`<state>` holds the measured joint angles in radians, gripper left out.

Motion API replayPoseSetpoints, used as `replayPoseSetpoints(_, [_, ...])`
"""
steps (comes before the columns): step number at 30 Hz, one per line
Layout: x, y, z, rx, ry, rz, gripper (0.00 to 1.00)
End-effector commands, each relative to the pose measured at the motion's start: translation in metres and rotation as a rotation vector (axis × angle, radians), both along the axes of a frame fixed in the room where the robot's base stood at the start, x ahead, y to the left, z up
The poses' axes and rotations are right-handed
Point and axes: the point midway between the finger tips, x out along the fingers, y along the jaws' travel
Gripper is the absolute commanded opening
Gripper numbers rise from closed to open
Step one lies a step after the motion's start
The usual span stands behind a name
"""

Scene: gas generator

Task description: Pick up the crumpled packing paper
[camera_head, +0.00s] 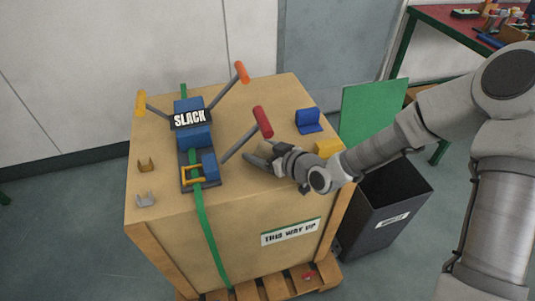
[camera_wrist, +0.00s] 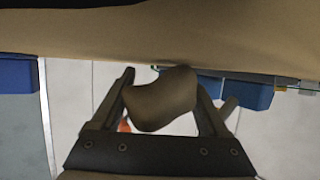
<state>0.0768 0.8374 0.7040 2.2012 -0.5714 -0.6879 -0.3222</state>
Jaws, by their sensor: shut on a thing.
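The crumpled packing paper (camera_wrist: 162,99) is a brown, rounded lump between the two fingers of my gripper (camera_wrist: 162,88) in the wrist view. My gripper is shut on it. In the head view my gripper (camera_head: 266,156) is at the right part of the crate's top, just right of the red-handled lever. The paper is hard to tell from the fingers and the crate there. I cannot tell whether it touches the crate top.
The large crate (camera_head: 275,215) carries a strap tensioner (camera_head: 190,118) with a green strap and red, orange and yellow handles. A blue bracket (camera_head: 309,121) and yellow block (camera_head: 328,148) are close to my gripper. A dark bin (camera_head: 392,205) stands right of the crate.

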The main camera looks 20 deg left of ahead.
Motion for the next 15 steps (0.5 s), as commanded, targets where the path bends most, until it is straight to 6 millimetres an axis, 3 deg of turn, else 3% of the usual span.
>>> replayPoseSetpoints(8, [0.000,0.000,0.004,0.001,-0.001,0.000,0.26])
replayPoseSetpoints(15, [0.001,0.000,0.033,0.000,-0.004,-0.001,0.26])
